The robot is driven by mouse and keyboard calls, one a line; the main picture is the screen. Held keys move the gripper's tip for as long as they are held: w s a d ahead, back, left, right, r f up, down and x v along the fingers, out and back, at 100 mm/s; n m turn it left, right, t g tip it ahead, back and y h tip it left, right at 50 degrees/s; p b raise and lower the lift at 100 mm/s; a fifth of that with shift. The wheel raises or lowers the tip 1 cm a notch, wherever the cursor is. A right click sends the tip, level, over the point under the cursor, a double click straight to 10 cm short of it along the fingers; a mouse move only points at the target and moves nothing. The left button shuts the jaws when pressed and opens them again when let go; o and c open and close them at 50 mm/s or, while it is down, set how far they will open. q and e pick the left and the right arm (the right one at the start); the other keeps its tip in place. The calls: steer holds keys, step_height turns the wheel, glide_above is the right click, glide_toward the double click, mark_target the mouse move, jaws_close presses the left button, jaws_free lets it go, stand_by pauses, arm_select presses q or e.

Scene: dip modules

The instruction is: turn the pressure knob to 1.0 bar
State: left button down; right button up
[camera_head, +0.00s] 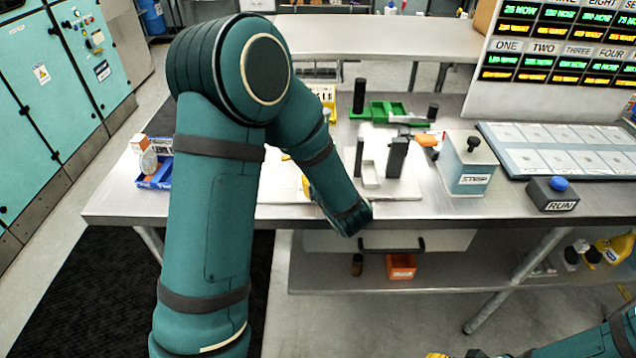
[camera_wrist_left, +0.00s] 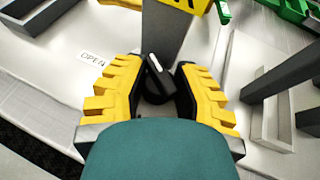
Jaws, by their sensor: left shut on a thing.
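The black knob (camera_wrist_left: 158,84), with a white pointer line, is in the middle of the left wrist view. Its pointer leans slightly left of straight up in that view. My left gripper (camera_wrist_left: 160,72) has its yellow fingers on both sides of the knob and is shut on it. In the head view my left arm hides the knob and most of the gripper; only a bit of yellow (camera_head: 306,189) shows. No scale or pressure reading for the knob is readable. My right gripper (camera_head: 438,355) is barely in view at the bottom edge, away from the bench.
An OPEN label (camera_wrist_left: 91,59) is left of the knob. Dark upright posts (camera_head: 396,157) stand on a pale plate to the right. A STEP box (camera_head: 468,170), a RUN button box (camera_head: 552,195) and a panelled tray (camera_head: 555,148) occupy the bench's right side.

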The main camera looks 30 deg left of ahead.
arm_select(q)
steer(key=c, duration=0.7)
jaws_free()
steer(key=shift+o, duration=0.2)
steer(key=v, duration=1.2)
steer(key=shift+a+r, duration=0.1)
